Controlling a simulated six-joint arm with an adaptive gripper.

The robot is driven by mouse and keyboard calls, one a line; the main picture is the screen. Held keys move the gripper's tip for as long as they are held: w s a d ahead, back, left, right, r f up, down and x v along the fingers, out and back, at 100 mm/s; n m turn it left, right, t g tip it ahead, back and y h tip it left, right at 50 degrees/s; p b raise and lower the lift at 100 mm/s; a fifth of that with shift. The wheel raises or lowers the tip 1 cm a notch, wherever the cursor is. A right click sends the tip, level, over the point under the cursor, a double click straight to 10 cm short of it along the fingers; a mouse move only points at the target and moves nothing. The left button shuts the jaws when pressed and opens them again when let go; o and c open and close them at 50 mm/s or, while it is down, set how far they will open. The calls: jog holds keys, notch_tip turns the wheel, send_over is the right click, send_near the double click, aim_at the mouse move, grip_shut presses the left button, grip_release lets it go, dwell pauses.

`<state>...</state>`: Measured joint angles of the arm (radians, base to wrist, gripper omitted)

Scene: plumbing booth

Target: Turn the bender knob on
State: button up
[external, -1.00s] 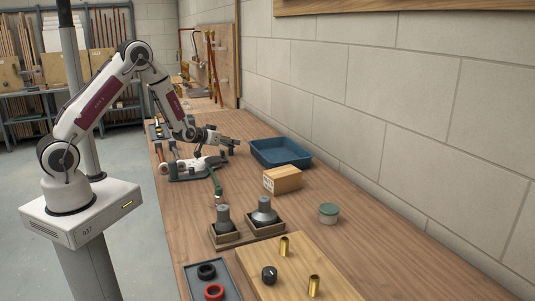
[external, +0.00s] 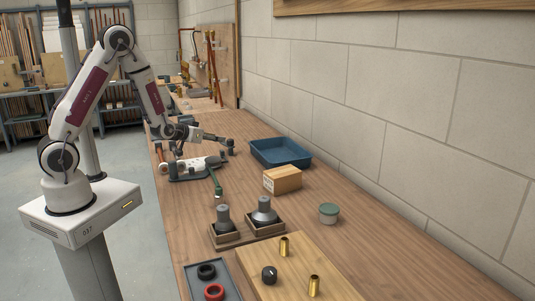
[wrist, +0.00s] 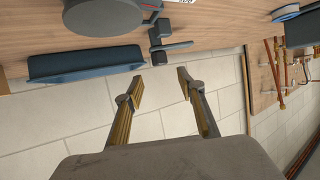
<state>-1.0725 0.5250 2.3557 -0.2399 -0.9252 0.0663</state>
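The bender (external: 196,165) lies on the bench, with a pale body, a dark base and a green lever. A black round knob (external: 269,275) with a light mark stands on a wooden board at the near end of the bench, far from my gripper. I cannot tell from the frames whether this or a part of the bender is the bender knob. My gripper (external: 230,147) is above the bench, just beyond the bender and left of the blue tray. In the wrist view my gripper (wrist: 160,82) is open, with nothing between its fingers.
The blue tray (external: 280,153) and a cardboard box (external: 282,179) sit right of the bender. Two grey cone-topped fittings (external: 264,212), a green-lidded tub (external: 329,213) and brass tubes (external: 314,286) stand nearer. The block wall runs along the right.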

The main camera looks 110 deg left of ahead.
jog(key=shift+v, duration=1)
jog(key=shift+s, duration=0.1)
jog(key=w+a+r+h, duration=0.1)
jog(key=a+h, duration=0.1)
jog(key=a, duration=0.1)
jog(key=w+a+r+g+h, duration=0.1)
jog(key=w+a+r+h, duration=0.1)
jog(key=a, duration=0.2)
jog(key=w+a+r+h, duration=0.2)
jog(key=a, duration=0.2)
jog(key=shift+r+h, duration=0.25)
jog(key=shift+h, duration=0.05)
jog(key=s+d, duration=0.1)
jog(key=d+f+g+h, duration=0.1)
jog(key=s+d+h, duration=0.1)
jog(key=shift+s+d+f+g, duration=0.2)
jog(key=shift+s+d+g, duration=0.15)
jog(key=shift+d+g, duration=0.05)
